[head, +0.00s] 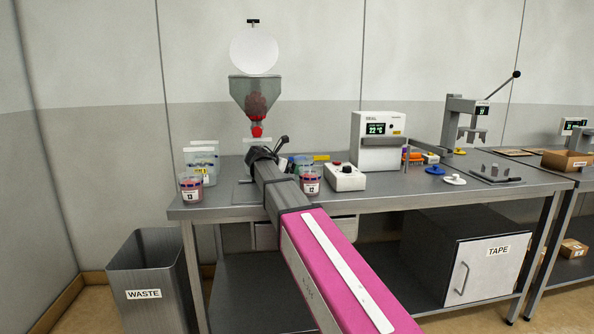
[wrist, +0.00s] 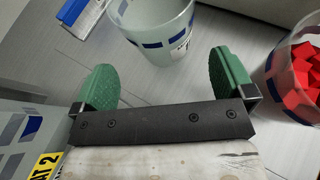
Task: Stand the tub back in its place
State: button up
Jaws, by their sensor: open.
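In the wrist view, a translucent tub (wrist: 158,35) with blue squares and a printed label stands just beyond my gripper (wrist: 163,68). It looks empty, and its top is cut off by the frame. The two green finger pads are apart, with nothing between them. A second tub (wrist: 287,92) holding red pieces is at the right edge. In the head view, my gripper (head: 268,152) is low over the bench beneath the hopper, largely hidden by my arm. Tub 13 (head: 191,189) stands at the bench's left end; tub 12 (head: 311,184) stands right of my arm. I cannot tell which tub the task means.
The hopper (head: 255,97) with red pieces hangs above my gripper. A labelled bin (wrist: 28,135) is close to the left finger. A waste bin (head: 150,285) stands below.

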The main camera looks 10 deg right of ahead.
jog(key=shift+v, duration=2.75)
